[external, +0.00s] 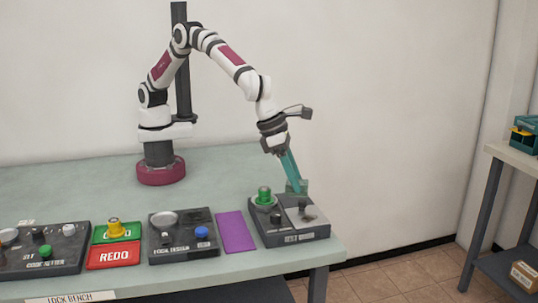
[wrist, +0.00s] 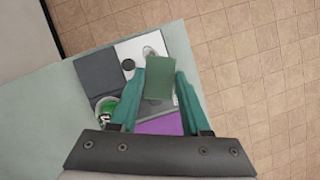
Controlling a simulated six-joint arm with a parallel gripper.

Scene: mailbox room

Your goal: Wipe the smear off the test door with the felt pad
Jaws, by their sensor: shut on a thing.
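My gripper (external: 294,180) reaches down over the test station (external: 290,238) at the right end of the bench. In the wrist view its teal fingers (wrist: 160,78) are shut on a green block, the felt pad (wrist: 156,88). The pad is above or at the light panel (external: 302,212) of the station; I cannot tell whether it touches. That panel, likely the test door, shows as a white area (wrist: 128,46) in the wrist view, partly hidden by the pad. A small grey-white round shape (wrist: 149,51) lies beside the pad. I cannot make out a smear for certain.
A green knob (external: 264,196) stands on the station's left side. Left of it are a purple sheet (external: 236,232), a dark panel with a blue knob (external: 201,233), green and red plates (external: 113,256) and another control panel (external: 70,255). The bench edge is close on the right.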

